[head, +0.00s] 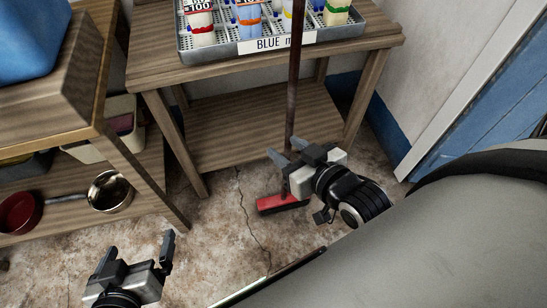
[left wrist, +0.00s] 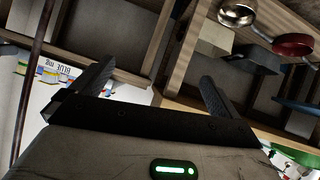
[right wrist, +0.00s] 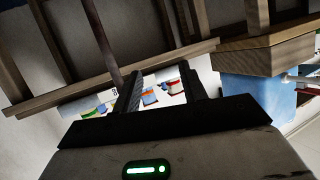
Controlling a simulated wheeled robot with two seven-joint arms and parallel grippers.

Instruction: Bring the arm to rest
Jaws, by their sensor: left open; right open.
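My left gripper (head: 141,246) is at the bottom left of the head view, above the stone floor. Its two fingers stand apart with nothing between them, also in the left wrist view (left wrist: 156,78). My right gripper (head: 287,150) is in front of the wooden table, close to the dark pole of a red-headed broom. In the right wrist view its fingers (right wrist: 162,72) are apart and hold nothing. The pole (right wrist: 103,38) shows just left of the left finger there; I cannot tell whether they touch.
A wooden table (head: 268,122) carries a grey tray (head: 228,51) of bottles labelled "BLUE". The broom's red head (head: 280,204) is on the floor. A left shelf holds a steel pan (head: 110,191), a red pan (head: 19,212) and a blue container (head: 40,30). A blue door (head: 480,110) is at right.

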